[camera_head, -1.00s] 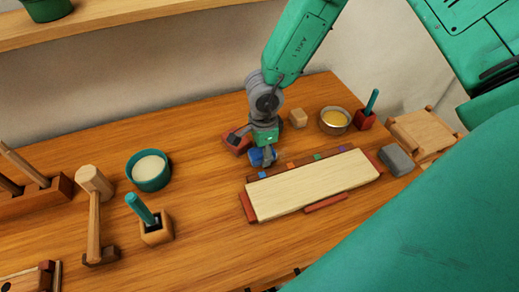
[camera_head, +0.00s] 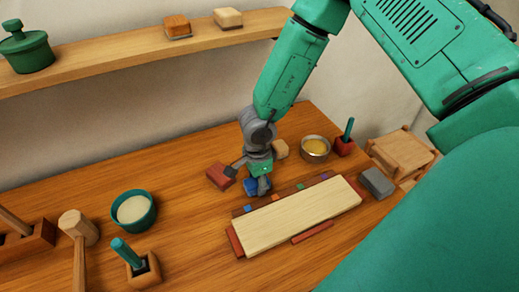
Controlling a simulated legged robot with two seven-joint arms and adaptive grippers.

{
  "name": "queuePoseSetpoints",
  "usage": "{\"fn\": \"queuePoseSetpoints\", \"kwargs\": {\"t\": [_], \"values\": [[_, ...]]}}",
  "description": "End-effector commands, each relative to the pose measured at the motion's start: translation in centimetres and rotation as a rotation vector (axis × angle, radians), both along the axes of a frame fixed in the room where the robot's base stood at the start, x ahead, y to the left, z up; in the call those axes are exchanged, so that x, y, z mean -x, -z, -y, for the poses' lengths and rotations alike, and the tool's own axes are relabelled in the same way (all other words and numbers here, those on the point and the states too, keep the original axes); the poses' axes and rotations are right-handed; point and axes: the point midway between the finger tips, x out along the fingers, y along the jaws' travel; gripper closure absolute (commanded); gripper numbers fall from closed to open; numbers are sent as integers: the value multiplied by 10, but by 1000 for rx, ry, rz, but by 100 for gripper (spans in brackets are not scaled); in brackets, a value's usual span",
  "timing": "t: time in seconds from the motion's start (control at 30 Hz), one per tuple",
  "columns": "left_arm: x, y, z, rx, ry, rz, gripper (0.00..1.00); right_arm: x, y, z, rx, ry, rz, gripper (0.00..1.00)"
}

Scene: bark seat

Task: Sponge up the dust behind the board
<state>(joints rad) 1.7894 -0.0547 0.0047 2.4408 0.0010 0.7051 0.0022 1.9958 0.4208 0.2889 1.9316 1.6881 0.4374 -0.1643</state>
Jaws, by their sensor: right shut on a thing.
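A pale wooden board (camera_head: 300,216) lies on the table, with reddish-brown strips along its edges and small coloured tabs along its far side. My right gripper (camera_head: 258,187) reaches down just behind the board's left half. It is shut on a small blue block (camera_head: 250,187), which may be the sponge; the fingers partly hide it. I cannot tell whether the blue block touches the table. I cannot make out any dust behind the board. My left gripper is not in view.
A red block (camera_head: 220,177) lies just left of my right gripper, and a pale block (camera_head: 280,149) behind it. A teal bowl (camera_head: 133,210) is at left.

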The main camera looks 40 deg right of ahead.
Motion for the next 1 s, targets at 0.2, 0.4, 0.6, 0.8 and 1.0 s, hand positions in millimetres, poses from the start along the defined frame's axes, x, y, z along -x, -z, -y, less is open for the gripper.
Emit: {"fn": "queuePoseSetpoints", "kwargs": {"t": [0.2, 0.4, 0.6, 0.8, 1.0], "values": [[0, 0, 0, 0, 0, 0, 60, -3, 2, -17, -3, -2, -2, 85], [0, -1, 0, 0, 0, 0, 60, -6, 4, -32, -5, -1, -4, 85], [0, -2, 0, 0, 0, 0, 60, -8, 5, -40, -5, -1, -5, 84], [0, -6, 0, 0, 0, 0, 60, -6, 4, -32, -6, 2, -6, 85], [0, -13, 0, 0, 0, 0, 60, -1, 3, -16, -2, 3, -7, 85]]}}
